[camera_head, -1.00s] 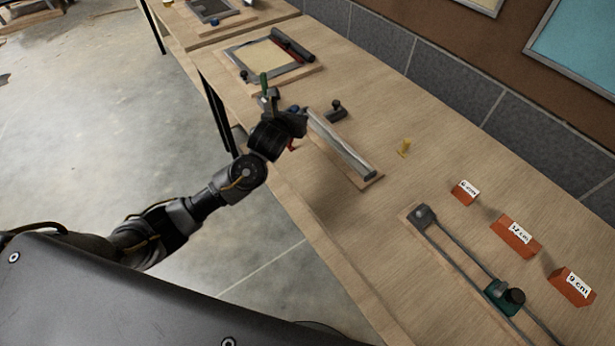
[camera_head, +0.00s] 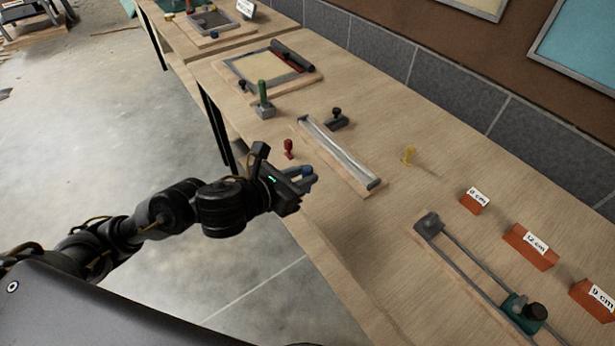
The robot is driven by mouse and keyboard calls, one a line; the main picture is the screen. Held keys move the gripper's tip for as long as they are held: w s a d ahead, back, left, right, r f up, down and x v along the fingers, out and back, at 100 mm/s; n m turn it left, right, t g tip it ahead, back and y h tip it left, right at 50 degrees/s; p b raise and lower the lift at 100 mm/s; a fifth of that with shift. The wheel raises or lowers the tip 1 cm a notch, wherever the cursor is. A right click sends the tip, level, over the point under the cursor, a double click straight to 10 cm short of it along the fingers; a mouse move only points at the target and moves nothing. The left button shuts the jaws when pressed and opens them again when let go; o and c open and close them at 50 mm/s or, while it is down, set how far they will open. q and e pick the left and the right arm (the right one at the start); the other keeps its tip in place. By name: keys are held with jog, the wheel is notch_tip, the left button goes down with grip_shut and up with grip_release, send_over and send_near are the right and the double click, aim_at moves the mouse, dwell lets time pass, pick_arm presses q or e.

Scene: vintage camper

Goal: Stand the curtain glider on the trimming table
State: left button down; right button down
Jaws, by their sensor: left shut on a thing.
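My left gripper (camera_head: 298,179) is shut on a small blue piece (camera_head: 307,170), apparently the curtain glider, over the front edge of the long wooden table (camera_head: 440,175). The jaws hide much of the piece, so I cannot tell its full shape or tilt. No label marks the trimming table; this long table carries the work items. My right gripper is not in view.
A metal channel on a board (camera_head: 342,153) lies beyond the gripper. A green-handled tool (camera_head: 263,100) and a framed screen (camera_head: 268,66) stand farther back. A rail with a green slider (camera_head: 522,308) and orange labelled blocks (camera_head: 531,247) are at right. Bare wood lies right of the gripper.

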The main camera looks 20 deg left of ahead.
pick_arm(q)
jog(key=w+a+f, duration=0.1)
jog(key=w+f, duration=0.2)
jog(key=w, duration=0.1)
jog(key=w+a+f+p, duration=0.1)
jog(key=w+f, duration=0.1)
jog(key=w, duration=0.2)
jog(key=w+a+f+p, duration=0.1)
jog(key=w+f, duration=0.2)
jog(key=w, duration=0.1)
jog(key=shift+w+a+f, duration=0.15)
jog(key=shift+w+f, duration=0.45)
jog(key=shift+f, duration=0.15)
notch_tip(320, 180, down, 3)
jog(key=shift+w+a+r+p, duration=0.1)
jog(key=shift+w+p, duration=0.05)
jog(key=shift+p, duration=0.75)
jog(key=shift+f, duration=0.3)
